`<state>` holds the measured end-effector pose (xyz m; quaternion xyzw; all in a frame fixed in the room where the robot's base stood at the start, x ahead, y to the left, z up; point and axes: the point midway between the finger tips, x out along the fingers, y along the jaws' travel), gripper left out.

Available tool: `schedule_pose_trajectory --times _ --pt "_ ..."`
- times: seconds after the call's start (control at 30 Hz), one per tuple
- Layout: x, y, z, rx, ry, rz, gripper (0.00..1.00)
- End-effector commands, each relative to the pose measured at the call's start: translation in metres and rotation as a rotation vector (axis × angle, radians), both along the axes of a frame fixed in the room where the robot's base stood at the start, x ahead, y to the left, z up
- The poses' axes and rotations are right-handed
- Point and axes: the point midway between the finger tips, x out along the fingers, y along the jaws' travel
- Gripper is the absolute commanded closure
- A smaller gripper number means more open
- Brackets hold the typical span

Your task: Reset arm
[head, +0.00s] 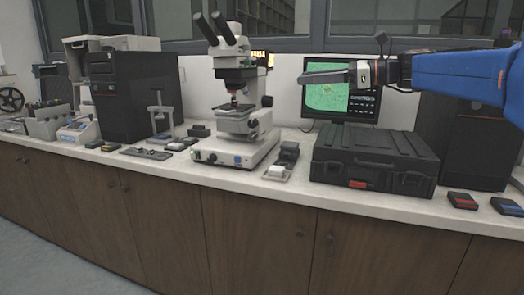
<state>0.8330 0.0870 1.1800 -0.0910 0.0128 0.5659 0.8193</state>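My arm reaches in from the right edge of the head view, with a blue link and a black wrist. My gripper (322,77) points left, held in the air above the black case and in front of the monitor. Its fingers are seen from the side and overlap, so I cannot tell whether they are open or shut. I see nothing hanging from it. The mounting press (160,112) seems to be the small grey stand on the bench between the black tower and the microscope.
A white microscope (236,110) stands left of my gripper. A black case (375,158) lies below it, before a lit monitor (325,102). A black tower (133,95) and small parts fill the left bench. Red and blue boxes (462,201) lie at right. The bench's front edge is mostly clear.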

Motion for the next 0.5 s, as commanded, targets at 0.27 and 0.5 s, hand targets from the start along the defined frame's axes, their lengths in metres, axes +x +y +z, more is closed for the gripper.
schedule_pose_trajectory --times 0.27,0.5 --pt "-0.043 0.005 -0.054 -0.230 -0.117 0.014 0.67" --pt "-0.113 -0.004 -0.142 -0.598 -0.316 0.104 0.67"
